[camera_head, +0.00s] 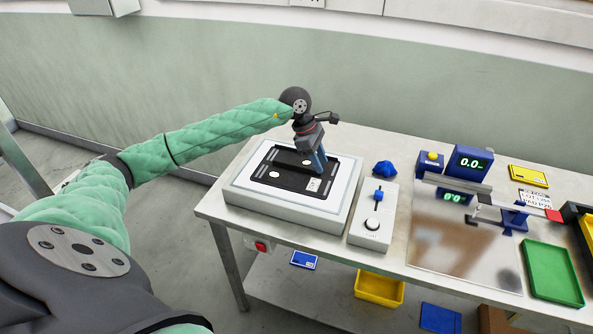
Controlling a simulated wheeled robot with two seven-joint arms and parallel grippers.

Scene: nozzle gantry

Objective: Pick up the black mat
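The black mat (291,183) lies flat on a white raised platform (246,190) at the left end of the table. It has several pale marks and labels on it. My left gripper (321,171) points down over the right part of the mat, with its blue fingers very close to the surface. I cannot tell whether they touch the mat, or whether they are open or shut. The gripper hides a part of the mat's far right side. My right gripper is not in view.
A grey control box (372,229) with a blue lever stands right of the platform. A blue knob-like object (384,168) is behind it. Farther right are a blue display (468,163), a metal plate fixture (440,245) and a green tray (552,272). A wall runs behind the table.

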